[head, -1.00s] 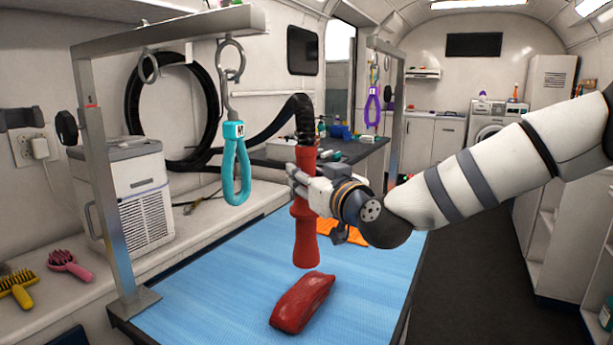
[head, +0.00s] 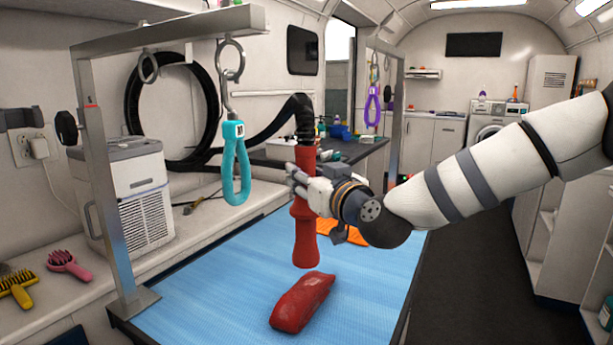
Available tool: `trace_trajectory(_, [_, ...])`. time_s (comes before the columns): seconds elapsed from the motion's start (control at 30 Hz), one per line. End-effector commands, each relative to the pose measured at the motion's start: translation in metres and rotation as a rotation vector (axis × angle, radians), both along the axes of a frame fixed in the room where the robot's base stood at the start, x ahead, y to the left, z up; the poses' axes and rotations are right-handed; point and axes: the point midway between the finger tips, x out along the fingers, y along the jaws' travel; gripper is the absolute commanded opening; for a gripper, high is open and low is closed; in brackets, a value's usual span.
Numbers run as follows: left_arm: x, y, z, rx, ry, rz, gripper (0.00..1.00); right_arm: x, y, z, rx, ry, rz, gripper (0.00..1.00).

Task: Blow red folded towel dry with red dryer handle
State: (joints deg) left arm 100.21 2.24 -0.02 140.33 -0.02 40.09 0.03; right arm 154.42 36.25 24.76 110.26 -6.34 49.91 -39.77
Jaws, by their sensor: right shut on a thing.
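The red dryer handle (head: 305,236) stands upright in the air, its nozzle end pointing down and a black hose (head: 302,112) joined to its top. My right gripper (head: 303,182) is shut on the handle's middle; the fingers partly hide it. The red folded towel (head: 302,302) lies on the blue table mat (head: 215,300), just below and in front of the nozzle in the picture. The nozzle looks apart from the towel, though the exact gap is hard to tell. My left gripper is not in view.
A metal grooming arm (head: 107,200) with a hanging teal loop (head: 237,172) stands left of the handle. An orange item (head: 345,235) lies on the mat behind my right wrist. A white dryer box (head: 125,195) and brushes (head: 68,264) sit on the left counter.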

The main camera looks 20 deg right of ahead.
Motion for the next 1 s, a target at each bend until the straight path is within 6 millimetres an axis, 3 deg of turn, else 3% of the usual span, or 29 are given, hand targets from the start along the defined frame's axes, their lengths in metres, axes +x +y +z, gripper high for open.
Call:
trace_trajectory(0.17, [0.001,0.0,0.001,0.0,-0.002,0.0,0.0,0.0,-0.002,0.003,0.0,-0.006,-0.001,0.0])
trace_trajectory(0.6, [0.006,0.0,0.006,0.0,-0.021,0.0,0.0,0.006,-0.042,0.004,0.001,-0.006,-0.001,0.0])
trace_trajectory(1.0, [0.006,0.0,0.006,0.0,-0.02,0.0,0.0,0.007,-0.044,0.002,0.0,-0.005,0.0,0.0])
